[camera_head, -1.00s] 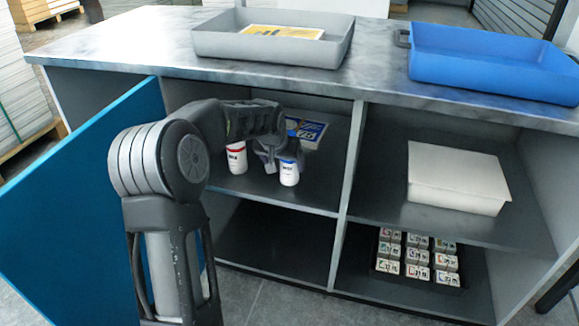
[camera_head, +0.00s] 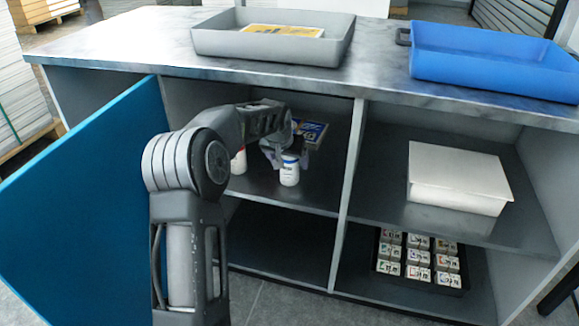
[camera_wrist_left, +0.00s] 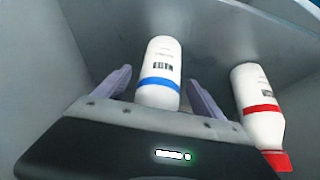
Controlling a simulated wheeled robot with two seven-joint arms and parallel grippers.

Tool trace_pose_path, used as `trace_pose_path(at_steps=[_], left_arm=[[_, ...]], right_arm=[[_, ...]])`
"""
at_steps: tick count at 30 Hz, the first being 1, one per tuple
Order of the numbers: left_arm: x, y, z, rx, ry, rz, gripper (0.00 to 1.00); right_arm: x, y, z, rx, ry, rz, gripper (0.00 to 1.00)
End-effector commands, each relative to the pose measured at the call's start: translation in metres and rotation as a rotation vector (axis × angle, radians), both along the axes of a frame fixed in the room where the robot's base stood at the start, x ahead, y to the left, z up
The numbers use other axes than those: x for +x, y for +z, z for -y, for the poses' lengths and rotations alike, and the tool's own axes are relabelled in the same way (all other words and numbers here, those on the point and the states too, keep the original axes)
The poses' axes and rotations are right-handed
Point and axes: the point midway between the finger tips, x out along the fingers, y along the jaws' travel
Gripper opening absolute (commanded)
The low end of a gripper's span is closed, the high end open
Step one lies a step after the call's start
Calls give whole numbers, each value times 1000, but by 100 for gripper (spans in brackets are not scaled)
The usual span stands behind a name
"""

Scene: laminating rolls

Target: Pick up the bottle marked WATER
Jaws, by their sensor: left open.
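A white bottle with a blue band (camera_head: 289,172) stands on the upper shelf of the left compartment. It also shows between the fingers in the left wrist view (camera_wrist_left: 160,70). A second white bottle with a red band (camera_head: 239,163) stands to its left, partly hidden by my arm; in the left wrist view (camera_wrist_left: 258,95) it is at the right. The labels are too small or blurred to read surely. My left gripper (camera_head: 286,159) is open, its fingers on either side of the blue-banded bottle. Finger contact cannot be told. My right gripper is not in view.
A printed packet (camera_head: 315,133) lies behind the bottles. A divider (camera_head: 347,170) stands right of them, and an open blue door (camera_head: 85,205) is at the left. A white box (camera_head: 458,180) is in the right compartment. Grey (camera_head: 270,48) and blue (camera_head: 490,65) trays are on top.

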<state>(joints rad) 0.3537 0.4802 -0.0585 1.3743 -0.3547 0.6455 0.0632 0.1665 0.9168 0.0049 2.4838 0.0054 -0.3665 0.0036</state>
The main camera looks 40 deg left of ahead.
Motion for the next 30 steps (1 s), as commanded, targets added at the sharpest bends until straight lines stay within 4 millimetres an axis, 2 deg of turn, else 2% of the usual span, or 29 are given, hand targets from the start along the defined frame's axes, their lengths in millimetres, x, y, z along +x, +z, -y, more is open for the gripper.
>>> trace_pose_path(at_steps=[8,30], left_arm=[[0,0,0,0,0,0,79],[0,0,0,0,0,0,20]], right_arm=[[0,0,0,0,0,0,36],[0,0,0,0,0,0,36]])
